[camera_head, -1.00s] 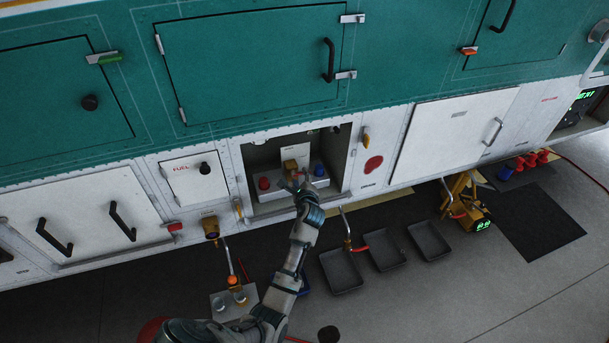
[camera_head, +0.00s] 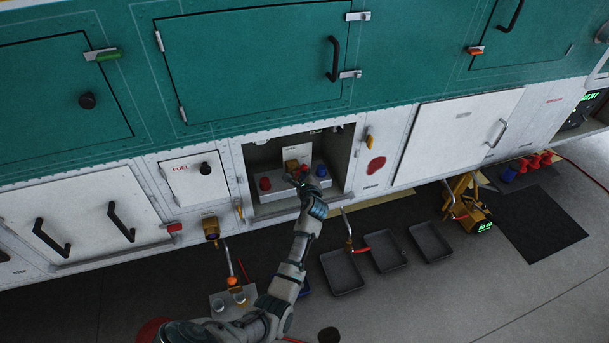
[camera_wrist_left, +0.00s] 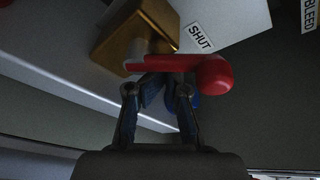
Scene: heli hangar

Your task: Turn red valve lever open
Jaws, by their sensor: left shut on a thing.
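The red valve lever (camera_wrist_left: 175,63) lies across the top of my left gripper (camera_wrist_left: 160,82) in the left wrist view, with its round red knob to the right. The gripper's two fingers are shut on the lever. The lever joins a brass valve block (camera_wrist_left: 145,30), and a label reading "SHUT" (camera_wrist_left: 199,37) sits just beyond it. In the head view my left gripper (camera_head: 298,180) reaches into the open bay, in front of the brass block (camera_head: 292,165), and mostly hides the lever. My right gripper is not in view.
A "BLEED" label (camera_wrist_left: 309,14) shows at the wrist view's corner. Grey trays (camera_head: 343,272) lie on the floor below.

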